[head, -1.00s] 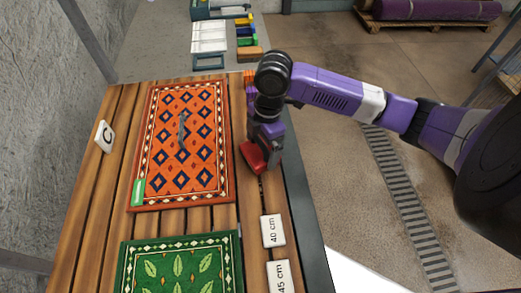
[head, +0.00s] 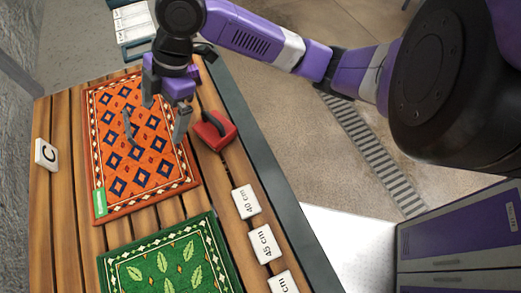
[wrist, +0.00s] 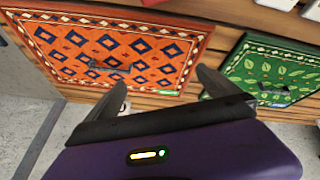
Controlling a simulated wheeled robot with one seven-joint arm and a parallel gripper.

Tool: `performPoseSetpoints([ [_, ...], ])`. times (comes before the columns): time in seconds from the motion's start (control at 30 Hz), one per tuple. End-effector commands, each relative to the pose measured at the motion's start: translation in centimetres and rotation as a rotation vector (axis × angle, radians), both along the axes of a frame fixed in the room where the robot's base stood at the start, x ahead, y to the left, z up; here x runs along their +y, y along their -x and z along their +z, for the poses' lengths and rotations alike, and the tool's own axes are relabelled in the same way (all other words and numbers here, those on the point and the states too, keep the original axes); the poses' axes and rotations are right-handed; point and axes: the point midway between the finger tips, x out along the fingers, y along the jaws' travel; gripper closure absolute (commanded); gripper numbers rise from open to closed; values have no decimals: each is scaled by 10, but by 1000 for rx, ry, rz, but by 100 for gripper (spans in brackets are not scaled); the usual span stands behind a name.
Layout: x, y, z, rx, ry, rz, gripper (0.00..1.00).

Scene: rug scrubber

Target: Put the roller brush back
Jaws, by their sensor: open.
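No clear roller brush can be made out. A red block-like tool with a black handle (head: 214,131) lies on the wooden slats right of the orange rug (head: 113,200); I cannot tell if it is a brush. My gripper (head: 166,105) is open and empty above the rug's right part, left of the red tool and apart from it. In the wrist view its two fingers (wrist: 160,85) are spread, with the orange rug beyond them. A grey bar-like piece (head: 129,127) lies on the orange rug; it also shows in the wrist view (wrist: 108,67).
A green rug (head: 175,262) lies nearer on the slatted table. White signs marked 40 cm (head: 246,201) and 45 cm (head: 264,245) line the right side. A C sign (head: 46,154) stands at the left. A purple-fronted cabinet (head: 455,248) is at lower right.

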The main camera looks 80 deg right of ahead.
Motion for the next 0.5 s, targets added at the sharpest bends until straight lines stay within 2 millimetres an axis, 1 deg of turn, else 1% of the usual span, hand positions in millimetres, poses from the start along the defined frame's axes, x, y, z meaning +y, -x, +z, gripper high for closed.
performPoseSetpoints([
  [0.03,34,-21,9,-77,-80,-8,0],
  [0.1,70,-46,26,-181,-186,-38,0],
  [0.2,114,-73,51,-308,-339,-97,0],
  [0.3,149,-91,75,-408,-491,-169,0],
  [0.33,158,-95,81,-434,-535,-195,0],
  [0.4,174,-101,93,-486,-635,-258,0],
  [0.5,191,-104,104,-541,-764,-360,0],
])
